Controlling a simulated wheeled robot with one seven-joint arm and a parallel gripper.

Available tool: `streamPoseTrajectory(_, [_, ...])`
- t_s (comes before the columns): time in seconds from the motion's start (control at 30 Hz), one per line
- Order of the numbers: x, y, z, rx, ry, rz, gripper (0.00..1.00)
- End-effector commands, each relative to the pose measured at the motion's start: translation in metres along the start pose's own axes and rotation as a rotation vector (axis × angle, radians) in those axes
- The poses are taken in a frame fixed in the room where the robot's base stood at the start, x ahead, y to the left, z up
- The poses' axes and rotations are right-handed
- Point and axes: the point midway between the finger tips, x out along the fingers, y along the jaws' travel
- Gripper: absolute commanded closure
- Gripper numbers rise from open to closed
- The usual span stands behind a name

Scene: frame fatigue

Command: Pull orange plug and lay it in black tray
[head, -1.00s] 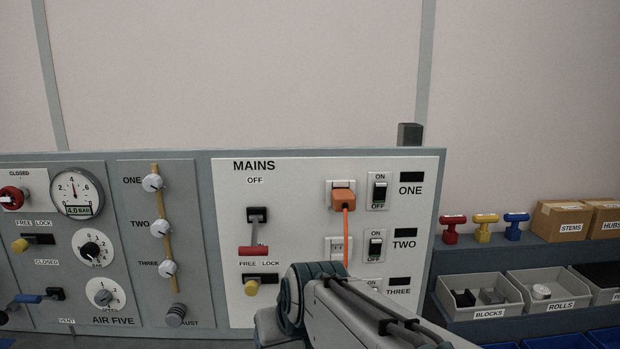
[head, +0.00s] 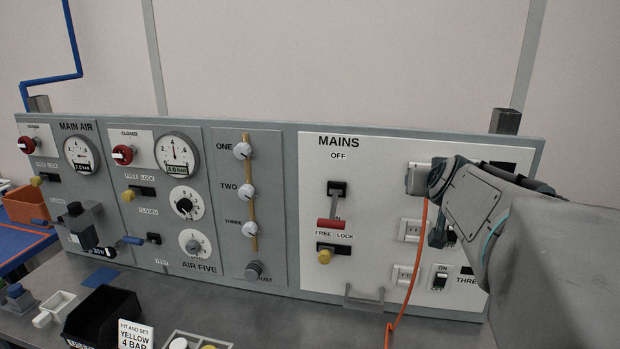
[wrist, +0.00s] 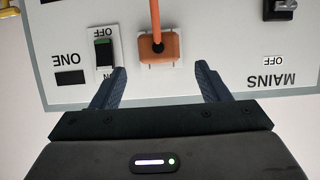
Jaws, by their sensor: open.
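The orange plug (wrist: 158,47) sits in the socket of row ONE on the white MAINS panel, seen upside down in the wrist view. Its orange cable (head: 405,290) hangs down to the bench in the head view, where my arm hides the plug. My gripper (wrist: 161,70) is open, with one finger to each side of the plug and clear gaps between. The fingertips look short of the plug and do not touch it. A black tray (head: 82,325) stands on the bench at lower left in the head view.
The ONE rocker switch (wrist: 104,52) is close beside a finger in the wrist view. A red-handled lever (head: 331,224) and yellow knob (head: 325,256) project from the panel. A sign (head: 136,335) stands beside the tray. The bench (head: 270,315) is clear in the middle.

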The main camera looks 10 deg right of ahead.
Motion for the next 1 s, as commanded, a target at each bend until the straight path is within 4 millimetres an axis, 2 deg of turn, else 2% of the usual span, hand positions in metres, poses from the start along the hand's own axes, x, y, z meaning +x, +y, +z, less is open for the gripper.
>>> streamPoseTrajectory(0.03, [0.012,0.0,0.003,-0.001,-0.002,-0.001,0.31])
streamPoseTrajectory(0.2, [0.04,0.0,0.004,-0.001,-0.003,-0.001,0.31])
streamPoseTrajectory(0.4, [0.064,0.0,0.002,-0.002,-0.001,-0.001,0.31])
streamPoseTrajectory(0.6, [0.074,0.0,0.001,0.0,-0.001,0.0,0.31])
streamPoseTrajectory(0.87, [0.074,0.0,0.0,-0.001,0.0,0.0,0.31])
streamPoseTrajectory(0.97, [0.074,0.0,0.0,-0.001,-0.001,0.0,0.56])
streamPoseTrajectory(1.0, [0.074,0.0,0.0,-0.001,-0.001,0.0,0.67])
